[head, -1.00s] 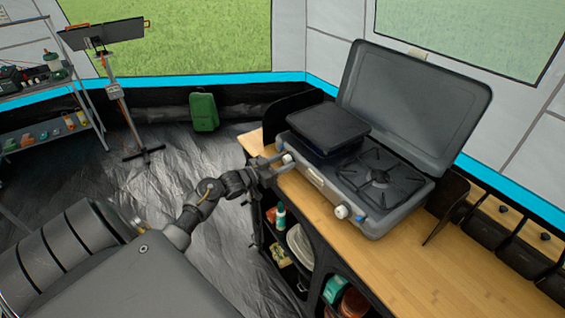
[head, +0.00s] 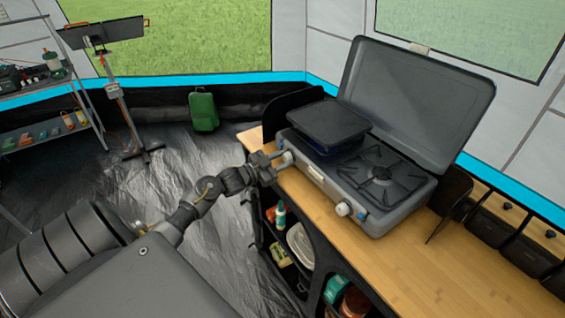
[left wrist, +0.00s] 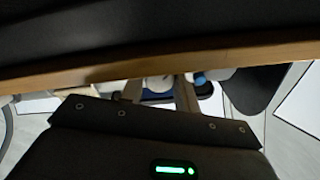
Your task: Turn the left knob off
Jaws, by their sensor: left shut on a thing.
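The camping stove (head: 400,216) stands on the wooden counter with its lid up. Its left knob (head: 288,157) is a small pale knob at the left end of the front panel. My left gripper (head: 281,160) reaches in from the left and is shut on this knob, with its fingers on either side. In the left wrist view a pale knob (left wrist: 160,83) shows partly between the two fingers (left wrist: 160,92). The fingers hide part of the knob, so I cannot read its setting. My right gripper is not in view.
The right knob (head: 343,208) sits farther along the stove front. A dark flat pan (head: 328,122) covers the left burner, and the right burner (head: 381,172) is bare. Shelves with several items lie below the wooden counter (head: 400,270).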

